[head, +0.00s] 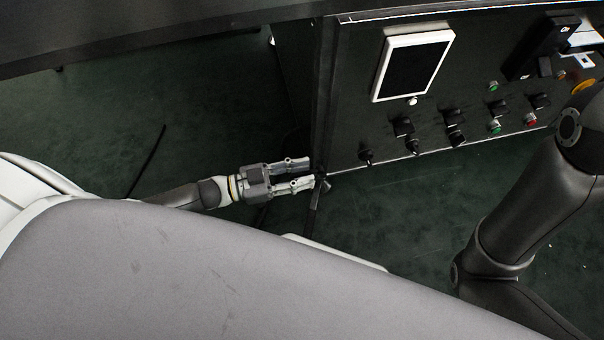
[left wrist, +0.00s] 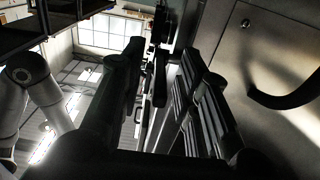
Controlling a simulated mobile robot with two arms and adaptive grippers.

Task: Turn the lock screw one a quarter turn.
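My left gripper (head: 309,171) reaches in from the left in the head view, at the lower left corner of the dark control panel. Its two fingers are apart, with a gap between them and nothing seen held. A small dark fitting (head: 322,184) sits just beyond the fingertips; I cannot tell if they touch or if it is the lock screw. In the left wrist view the open fingers (left wrist: 162,55) point toward a dark upright part. A small round screw-like head (left wrist: 245,23) shows on the grey panel to their right. My right gripper is out of view.
The control panel (head: 350,120) carries a white-framed screen (head: 413,66), several dark rotary switches and coloured buttons. A black curved handle (left wrist: 285,97) is on the grey panel in the left wrist view. Green floor (head: 110,120) lies open to the left.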

